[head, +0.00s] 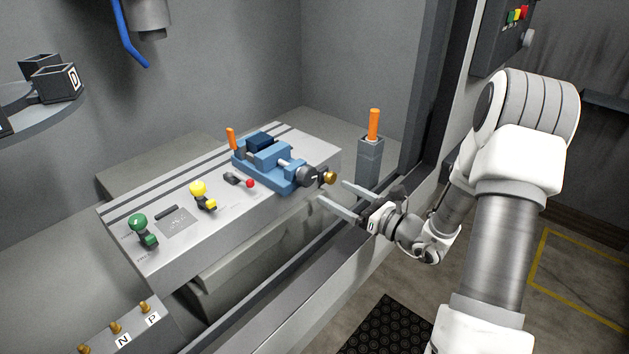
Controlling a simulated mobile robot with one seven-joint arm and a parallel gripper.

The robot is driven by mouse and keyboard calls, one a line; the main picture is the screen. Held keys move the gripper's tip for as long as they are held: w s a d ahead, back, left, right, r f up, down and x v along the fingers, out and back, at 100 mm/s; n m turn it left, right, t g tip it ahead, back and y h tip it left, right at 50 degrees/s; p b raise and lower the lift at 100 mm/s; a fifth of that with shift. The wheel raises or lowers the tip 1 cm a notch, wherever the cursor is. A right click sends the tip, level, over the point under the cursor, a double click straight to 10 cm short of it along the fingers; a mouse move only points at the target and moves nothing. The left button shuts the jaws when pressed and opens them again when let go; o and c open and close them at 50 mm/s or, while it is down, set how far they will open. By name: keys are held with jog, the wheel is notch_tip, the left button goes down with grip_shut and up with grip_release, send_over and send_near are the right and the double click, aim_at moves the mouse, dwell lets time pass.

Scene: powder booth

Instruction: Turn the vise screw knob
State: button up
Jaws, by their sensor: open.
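The blue vise (269,165) sits on the grey table (180,262) in the head view. Its screw end, at the right, has a dark round collar (308,177) and a brass-coloured knob (330,178). My gripper (331,190) is open and empty. Its two long fingers point left toward the knob, with their tips just right of and below it. From this one view I cannot tell how far the tips are from the knob in depth.
An orange-handled post (374,125) stands behind the gripper. A red-knobbed lever (250,183), yellow knob (198,188) and green knob (138,222) are on the table. A dark frame post (425,85) rises near my arm. Brass pegs (115,327) are at lower left.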

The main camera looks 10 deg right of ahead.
aim_at(311, 180)
jog(key=x, duration=0.8)
jog(key=shift+c, duration=0.3)
jog(key=c, duration=1.3)
jog(key=shift+f+n+b, duration=0.15)
jog(key=shift+n+b, duration=0.15)
jog(key=shift+b, duration=0.25)
